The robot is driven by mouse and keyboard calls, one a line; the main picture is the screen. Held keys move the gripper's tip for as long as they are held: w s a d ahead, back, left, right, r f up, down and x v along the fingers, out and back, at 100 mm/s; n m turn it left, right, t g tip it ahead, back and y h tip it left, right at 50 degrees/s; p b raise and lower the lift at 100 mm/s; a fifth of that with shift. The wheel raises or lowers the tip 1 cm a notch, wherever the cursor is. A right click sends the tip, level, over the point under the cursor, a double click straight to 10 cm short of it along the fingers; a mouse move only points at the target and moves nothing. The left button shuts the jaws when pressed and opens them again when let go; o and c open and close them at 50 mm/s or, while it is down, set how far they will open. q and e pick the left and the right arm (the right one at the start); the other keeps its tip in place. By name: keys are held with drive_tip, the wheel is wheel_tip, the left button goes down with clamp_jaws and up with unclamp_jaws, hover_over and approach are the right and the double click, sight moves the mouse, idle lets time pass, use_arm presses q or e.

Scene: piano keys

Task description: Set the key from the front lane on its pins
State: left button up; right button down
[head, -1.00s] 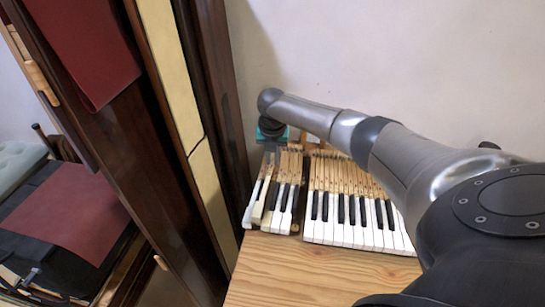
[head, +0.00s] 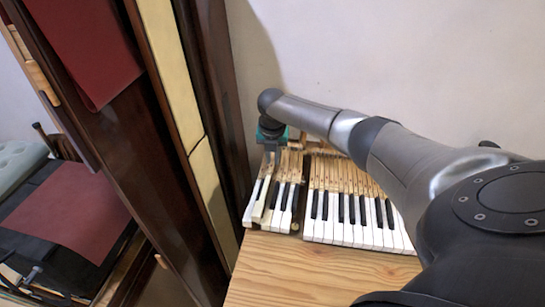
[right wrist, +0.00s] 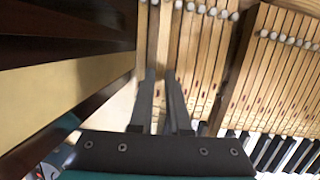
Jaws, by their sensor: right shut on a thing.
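My right gripper (head: 270,150) is over the wooden back part of the keys at the left end of the keyboard. In the right wrist view its two dark fingers (right wrist: 160,78) are shut on a wooden key (right wrist: 163,40), one finger on each side. In the head view the leftmost key, with a white front (head: 251,210), lies slightly askew beside its neighbours and sticks out toward the front. The gripper hides the back end of the keys there, and the pins are not clear to see. My left gripper is not in view.
A row of keys (head: 357,233) stands to the right, past a dark gap. Bare wooden table (head: 300,270) lies in front. A tall dark wooden frame (head: 218,100) rises close on the left.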

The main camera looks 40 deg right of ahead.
drive_tip(key=shift+f, duration=0.45)
drive_tip(key=c, duration=1.2)
unclamp_jaws()
drive_tip(key=shift+p+v, duration=0.9)
drive_tip(key=shift+v, duration=0.15)
drive_tip(key=shift+w+d+r, duration=0.1)
drive_tip(key=shift+w+d, duration=0.05)
drive_tip(key=shift+w, duration=0.05)
drive_tip(key=o, duration=0.5)
drive_tip(key=shift+o, duration=0.2)
